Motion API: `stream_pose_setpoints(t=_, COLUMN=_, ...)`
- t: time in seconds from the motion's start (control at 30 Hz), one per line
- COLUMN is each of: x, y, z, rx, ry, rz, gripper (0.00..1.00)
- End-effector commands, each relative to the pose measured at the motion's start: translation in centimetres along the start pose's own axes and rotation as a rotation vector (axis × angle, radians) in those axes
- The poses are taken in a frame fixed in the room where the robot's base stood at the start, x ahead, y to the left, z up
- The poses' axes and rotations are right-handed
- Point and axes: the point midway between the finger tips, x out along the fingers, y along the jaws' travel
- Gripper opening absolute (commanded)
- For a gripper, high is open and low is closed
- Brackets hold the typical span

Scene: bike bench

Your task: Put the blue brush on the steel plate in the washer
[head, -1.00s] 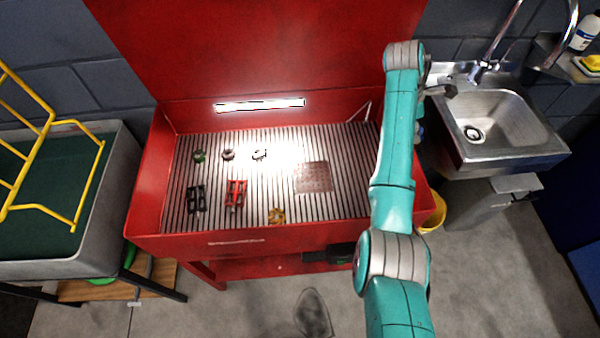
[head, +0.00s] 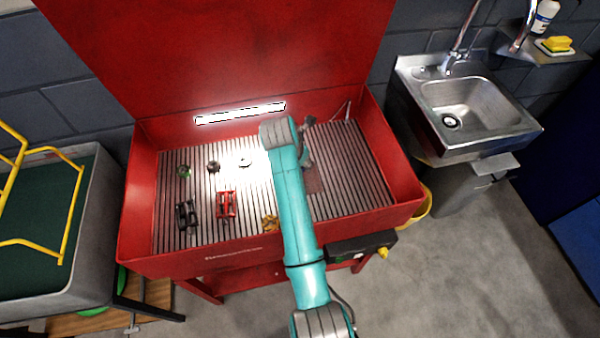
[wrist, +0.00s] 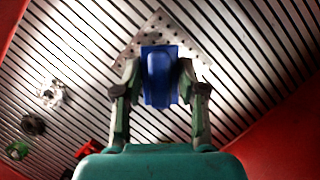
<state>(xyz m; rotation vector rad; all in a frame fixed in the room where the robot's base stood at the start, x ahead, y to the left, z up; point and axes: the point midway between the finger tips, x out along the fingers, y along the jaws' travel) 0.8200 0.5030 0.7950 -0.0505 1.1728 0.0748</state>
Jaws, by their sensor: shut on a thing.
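The blue brush (wrist: 159,78) is in my gripper (wrist: 160,88) in the wrist view, with a finger on each side of it. The gripper is shut on it. The perforated steel plate (wrist: 183,35) shows beyond the brush in the wrist view, partly covered by it; whether they touch I cannot tell. In the head view the plate (head: 313,181) shows just right of my arm, partly hidden. My gripper (head: 307,143) is small and mostly hidden behind the arm there, over the slatted floor of the red washer (head: 400,176).
Left of my arm on the slats lie a black pedal (head: 186,215), a red pedal (head: 226,204), a gold part (head: 270,223) and several small round parts. The washer's walls and raised red lid surround the floor. Slats on the right are clear. A steel sink (head: 465,105) stands at right.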

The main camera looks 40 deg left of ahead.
Motion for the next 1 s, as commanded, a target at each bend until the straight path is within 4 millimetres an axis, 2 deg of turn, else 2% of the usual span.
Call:
stream_pose_setpoints(t=0.27, x=2.1, y=-0.1, z=-0.9, rx=0.002, ry=0.001, rz=-0.002, gripper=0.06)
stream_pose_setpoints(t=0.5, x=4.8, y=-0.1, z=-2.0, rx=0.002, ry=0.001, rz=-0.002, gripper=0.06)
stream_pose_setpoints(t=0.87, x=5.1, y=0.0, z=-2.1, rx=0.003, ry=0.0, rz=-0.001, gripper=0.06)
stream_pose_setpoints(t=0.9, x=5.1, y=0.0, z=-2.1, rx=0.003, ry=0.0, rz=-0.001, gripper=0.46)
stream_pose_setpoints(t=1.0, x=5.1, y=0.0, z=-2.1, rx=0.003, ry=0.0, rz=-0.001, gripper=0.66)
